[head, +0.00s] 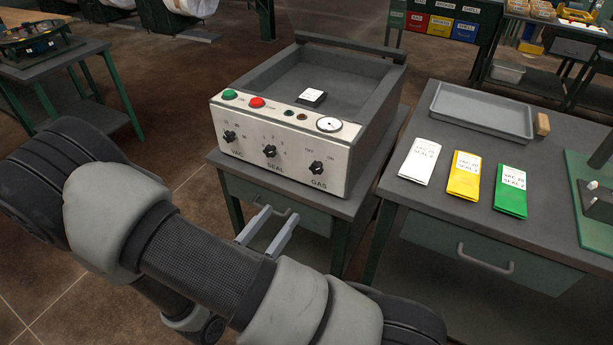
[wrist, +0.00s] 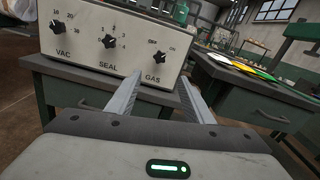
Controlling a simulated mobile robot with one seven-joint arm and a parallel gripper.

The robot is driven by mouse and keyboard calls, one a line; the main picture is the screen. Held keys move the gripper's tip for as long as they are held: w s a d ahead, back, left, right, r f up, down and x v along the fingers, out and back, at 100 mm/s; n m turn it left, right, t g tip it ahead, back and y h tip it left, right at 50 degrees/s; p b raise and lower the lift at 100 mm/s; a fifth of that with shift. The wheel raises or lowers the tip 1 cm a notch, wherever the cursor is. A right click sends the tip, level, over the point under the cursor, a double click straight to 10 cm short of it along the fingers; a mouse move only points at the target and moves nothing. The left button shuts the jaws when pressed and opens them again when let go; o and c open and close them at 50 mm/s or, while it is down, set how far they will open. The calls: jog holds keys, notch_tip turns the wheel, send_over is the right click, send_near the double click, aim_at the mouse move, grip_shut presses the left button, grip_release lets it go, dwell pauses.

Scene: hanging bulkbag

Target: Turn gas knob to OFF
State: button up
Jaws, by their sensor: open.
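The gas knob (head: 317,168) is a small black knob at the right end of the vacuum sealer's (head: 222,143) pale front panel, above the word GAS. OFF is printed at its upper left and ON at its upper right. It also shows in the wrist view (wrist: 160,56); I cannot tell for sure which mark it points to. My gripper (head: 281,212) is open and empty, in front of and below the panel, apart from the knob. In the wrist view its two fingers (wrist: 160,78) reach toward the panel, with the knob just above and between the tips.
The SEAL knob (head: 270,151) and VAC knob (head: 229,137) sit left of the gas knob. Green (head: 229,94) and red (head: 257,102) buttons and a gauge (head: 329,124) are above. A right-hand table holds a grey tray (head: 437,120) and coloured cards (head: 464,176).

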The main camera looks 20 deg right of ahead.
aim_at(315, 169)
jog(key=b+x, duration=0.1)
jog(key=x, duration=1.6)
jog(key=shift+w+d+b, duration=0.15)
jog(key=shift+b, duration=0.15)
jog(key=c, duration=1)
jog(key=shift+c, duration=0.2)
